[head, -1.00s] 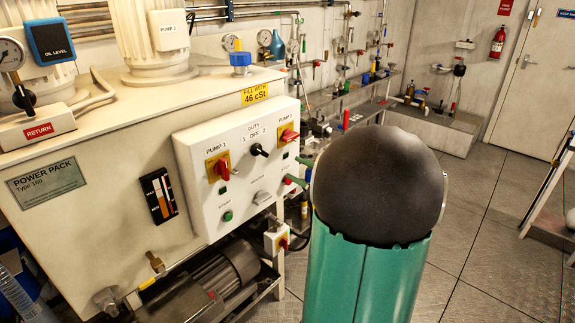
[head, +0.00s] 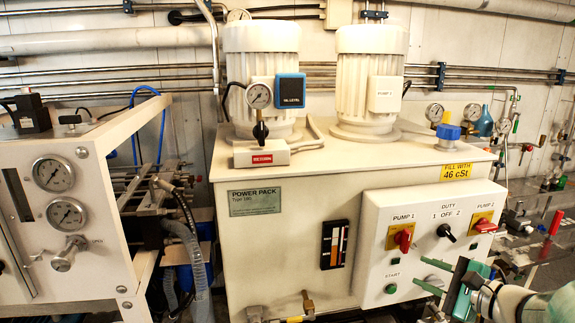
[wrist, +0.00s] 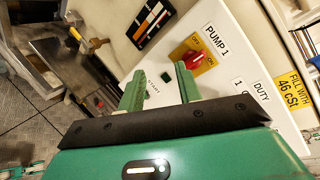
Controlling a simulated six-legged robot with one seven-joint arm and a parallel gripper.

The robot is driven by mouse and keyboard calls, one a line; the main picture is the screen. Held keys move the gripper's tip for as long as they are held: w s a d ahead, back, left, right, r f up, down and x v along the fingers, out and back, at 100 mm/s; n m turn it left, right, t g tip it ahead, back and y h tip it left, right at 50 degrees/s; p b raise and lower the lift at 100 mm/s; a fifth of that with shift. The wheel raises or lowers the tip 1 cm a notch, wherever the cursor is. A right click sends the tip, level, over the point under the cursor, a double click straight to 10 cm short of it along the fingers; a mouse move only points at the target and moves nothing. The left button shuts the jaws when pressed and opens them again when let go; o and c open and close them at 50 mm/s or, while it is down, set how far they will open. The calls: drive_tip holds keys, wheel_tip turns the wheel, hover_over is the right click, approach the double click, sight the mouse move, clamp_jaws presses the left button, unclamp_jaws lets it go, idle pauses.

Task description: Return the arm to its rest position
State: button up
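My gripper (head: 419,272) is at the lower right of the head view, in front of the white control panel (head: 375,245) of the power pack. Its two green fingers point left, spread apart with nothing between them. In the wrist view the fingers (wrist: 160,70) also stand apart, with the panel behind them. Whether the fingers touch the panel cannot be told. Most of my arm is out of view.
The power pack (head: 285,245) carries two pump motors (head: 262,75) and a gauge. The panel has a red Pump 1 switch (head: 403,238) and a black duty switch (head: 446,232). A gauge cabinet (head: 75,170) stands left. Piping and a bench with valves are at right.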

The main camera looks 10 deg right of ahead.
drive_tip(key=s+a+f+n+g+y, duration=0.15)
drive_tip(key=a+n+g, duration=0.25)
drive_tip(key=a, duration=0.4)
drive_tip(key=s+a+n+g, duration=0.3)
drive_tip(key=a+n, duration=0.1)
drive_tip(key=a, duration=0.5)
drive_tip(key=s+a+n+g+h, duration=0.1)
drive_tip(key=s+a+n+h, duration=0.4)
drive_tip(key=n, duration=0.7)
drive_tip(key=s+h, duration=0.2)
drive_tip(key=s, duration=0.2)
drive_tip(key=shift+a+g, duration=0.15)
drive_tip(key=shift+g, duration=0.15)
drive_tip(key=shift+h, duration=0.25)
